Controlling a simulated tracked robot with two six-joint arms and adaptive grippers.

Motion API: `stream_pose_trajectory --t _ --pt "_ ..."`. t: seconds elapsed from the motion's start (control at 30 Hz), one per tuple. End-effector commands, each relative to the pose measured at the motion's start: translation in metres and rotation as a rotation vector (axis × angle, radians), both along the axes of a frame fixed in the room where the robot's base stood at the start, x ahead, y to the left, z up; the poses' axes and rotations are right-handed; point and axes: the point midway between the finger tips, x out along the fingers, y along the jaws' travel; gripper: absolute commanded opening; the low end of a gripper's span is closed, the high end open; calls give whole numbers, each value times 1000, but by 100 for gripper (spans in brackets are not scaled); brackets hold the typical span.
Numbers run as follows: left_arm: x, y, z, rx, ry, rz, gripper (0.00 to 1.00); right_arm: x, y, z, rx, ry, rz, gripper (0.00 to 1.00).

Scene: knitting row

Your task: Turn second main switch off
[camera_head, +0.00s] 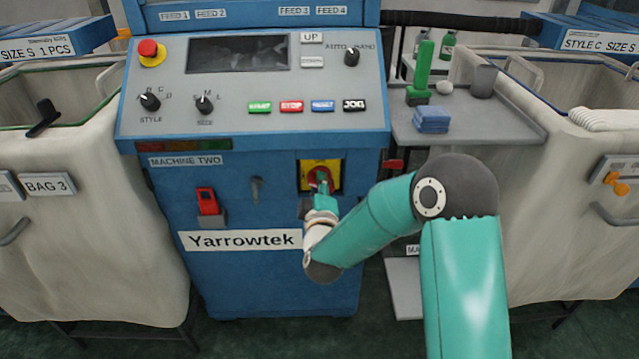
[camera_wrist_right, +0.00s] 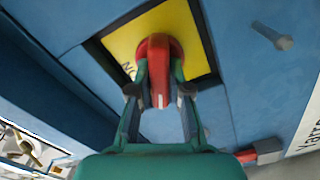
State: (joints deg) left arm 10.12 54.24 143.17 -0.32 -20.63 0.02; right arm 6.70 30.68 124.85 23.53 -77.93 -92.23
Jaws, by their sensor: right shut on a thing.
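The main switch is a red rotary handle (camera_wrist_right: 157,58) on a yellow plate (camera_head: 306,169), set in the blue front of the machine labelled MACHINE TWO (camera_head: 186,161). My right gripper (camera_wrist_right: 160,92) is shut on the red handle, one finger on each side of it. In the head view my right gripper (camera_head: 321,187) covers part of the switch. My left gripper is not in view.
The control panel (camera_head: 230,120) juts out above. A grey side shelf (camera_head: 480,125) stands right, and cloth bags (camera_head: 90,230) flank the machine.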

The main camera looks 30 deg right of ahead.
Motion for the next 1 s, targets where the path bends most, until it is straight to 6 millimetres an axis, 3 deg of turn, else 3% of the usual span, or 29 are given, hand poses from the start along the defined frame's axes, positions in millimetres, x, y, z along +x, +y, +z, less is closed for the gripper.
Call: stream_pose_trajectory --t 0.5,1.0 --pt "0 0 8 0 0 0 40 2 4 -3 -319 199 11 0" --pt "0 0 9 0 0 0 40 2 5 -5 -382 240 14 0"
